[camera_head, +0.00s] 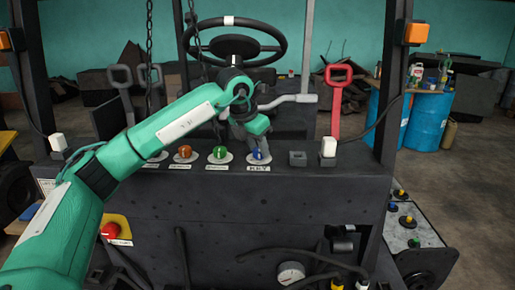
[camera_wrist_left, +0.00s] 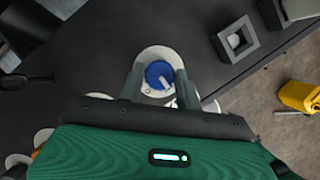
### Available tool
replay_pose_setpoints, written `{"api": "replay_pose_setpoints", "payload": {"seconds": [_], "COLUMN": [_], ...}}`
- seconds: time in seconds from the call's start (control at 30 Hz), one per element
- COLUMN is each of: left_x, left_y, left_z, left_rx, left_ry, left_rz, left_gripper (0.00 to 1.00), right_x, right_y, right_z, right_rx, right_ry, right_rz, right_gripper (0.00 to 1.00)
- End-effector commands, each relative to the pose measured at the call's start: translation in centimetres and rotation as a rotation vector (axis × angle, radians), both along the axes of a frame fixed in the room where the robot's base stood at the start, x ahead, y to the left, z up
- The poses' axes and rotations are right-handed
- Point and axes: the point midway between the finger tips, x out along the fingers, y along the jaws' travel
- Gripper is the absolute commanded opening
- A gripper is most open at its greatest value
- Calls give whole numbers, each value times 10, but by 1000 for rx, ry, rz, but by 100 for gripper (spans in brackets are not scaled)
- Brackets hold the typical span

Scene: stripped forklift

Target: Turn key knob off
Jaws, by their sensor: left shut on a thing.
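The key knob (camera_head: 257,154) is a blue knob on a white round plate, above a label reading KEY on the dark panel. It also shows in the left wrist view (camera_wrist_left: 158,74), with a pale pointer mark towards its lower right. My left gripper (camera_head: 254,146) comes down over it from above. In the left wrist view the two grey fingers (camera_wrist_left: 160,82) stand on either side of the blue knob and are shut on it. My right gripper is in neither view.
A green knob (camera_head: 219,153) and an orange knob (camera_head: 183,152) sit left of the key knob. The steering wheel (camera_head: 236,42) and a grey lever (camera_head: 290,101) are behind.

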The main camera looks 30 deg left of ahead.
Motion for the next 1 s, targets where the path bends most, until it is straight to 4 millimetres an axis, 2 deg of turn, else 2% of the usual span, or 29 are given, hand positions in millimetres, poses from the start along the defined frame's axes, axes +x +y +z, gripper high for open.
{"api": "replay_pose_setpoints", "payload": {"seconds": [0.33,0.37,0.43,0.47,0.8,1.0], "left_x": [0,0,0,0,-1,-12], "left_y": [0,0,0,0,1,4], "left_z": [0,0,0,0,3,30], "left_rx": [0,0,0,0,0,-1], "left_ry": [1,1,1,1,0,-5], "left_rz": [3,3,3,3,2,3], "left_gripper": [11,40,54,56,56,56], "right_x": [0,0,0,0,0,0], "right_y": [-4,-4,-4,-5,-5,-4], "right_z": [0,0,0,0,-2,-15], "right_rx": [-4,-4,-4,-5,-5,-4], "right_ry": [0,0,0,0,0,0], "right_rz": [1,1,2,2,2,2], "right_gripper": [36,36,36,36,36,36]}}
